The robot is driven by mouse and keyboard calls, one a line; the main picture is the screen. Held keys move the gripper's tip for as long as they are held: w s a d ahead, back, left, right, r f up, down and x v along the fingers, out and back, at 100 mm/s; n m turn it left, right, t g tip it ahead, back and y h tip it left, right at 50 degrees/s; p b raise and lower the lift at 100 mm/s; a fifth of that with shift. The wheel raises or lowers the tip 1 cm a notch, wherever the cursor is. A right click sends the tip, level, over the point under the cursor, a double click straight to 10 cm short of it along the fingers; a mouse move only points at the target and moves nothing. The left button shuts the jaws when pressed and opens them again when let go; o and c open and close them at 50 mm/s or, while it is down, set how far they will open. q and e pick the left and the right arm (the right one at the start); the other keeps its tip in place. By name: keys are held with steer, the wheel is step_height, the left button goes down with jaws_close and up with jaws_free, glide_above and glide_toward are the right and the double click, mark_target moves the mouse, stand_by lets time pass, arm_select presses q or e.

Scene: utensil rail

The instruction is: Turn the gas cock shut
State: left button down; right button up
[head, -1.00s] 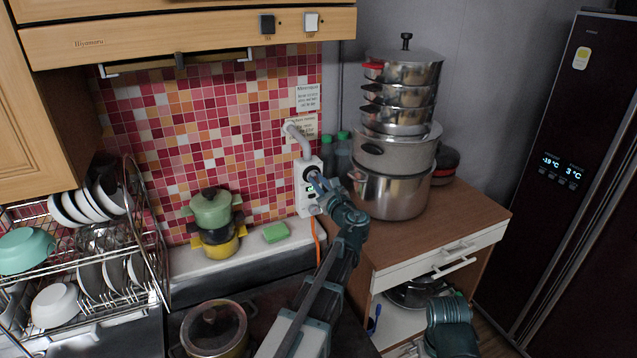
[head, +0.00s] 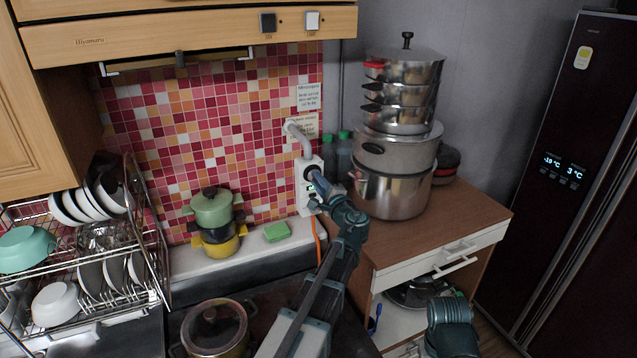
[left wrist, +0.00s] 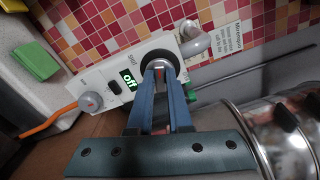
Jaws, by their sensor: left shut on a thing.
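The white gas cock box (head: 304,203) is fixed on the tiled wall at the right end of the counter; it also shows in the left wrist view (left wrist: 115,100). Its round black dial (left wrist: 157,60) has the cock's handle in front, mostly hidden by my fingers. A small green display (left wrist: 128,80) reads "off", and the word "SHUT" is printed near the dial. My left gripper (head: 317,181) is at the dial, its blue fingers (left wrist: 160,78) closed around the handle. My right gripper is not in view.
A grey knob (left wrist: 90,102) and an orange hose (head: 316,240) are below the dial. A grey pipe (head: 298,137) rises above the box. Stacked steel pots (head: 395,190) stand close on the right. A green sponge (head: 277,231) and small stacked pots (head: 213,220) sit on the left ledge.

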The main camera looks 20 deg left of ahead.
arm_select(q)
steer(key=shift+f+n, duration=0.1)
steer(key=shift+n, duration=1.6)
steer(key=c, duration=0.8)
jaws_free()
steer(key=shift+c, duration=0.2)
steer(key=v, duration=1.4)
